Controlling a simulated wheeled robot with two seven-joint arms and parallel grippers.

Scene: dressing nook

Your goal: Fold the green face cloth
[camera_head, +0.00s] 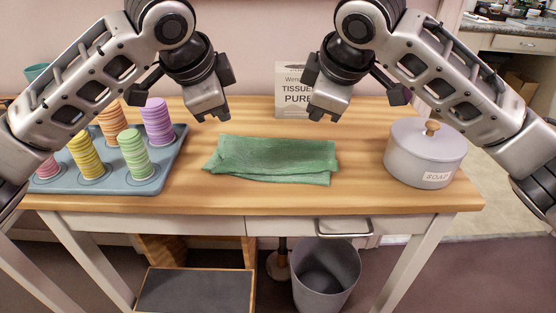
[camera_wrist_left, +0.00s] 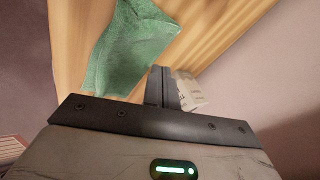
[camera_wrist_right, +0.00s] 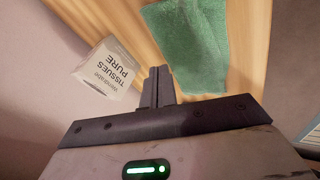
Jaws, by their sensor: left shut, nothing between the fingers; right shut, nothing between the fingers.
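The green face cloth (camera_head: 275,160) lies on the wooden table in the middle of the head view, as a wide, short strip with layered edges along its front. It also shows in the left wrist view (camera_wrist_left: 128,48) and the right wrist view (camera_wrist_right: 190,45). My left gripper (camera_head: 212,116) is shut and empty above the table, behind the cloth's left part. My right gripper (camera_head: 322,114) is shut and empty, behind the cloth's right part, in front of the tissue box. Neither gripper touches the cloth.
A white tissue box (camera_head: 292,92) stands at the back of the table (camera_head: 330,205). A blue-grey tray (camera_head: 105,185) with several coloured stacks is at the left. A lidded soap pot (camera_head: 420,158) stands at the right. Bare wood surrounds the cloth.

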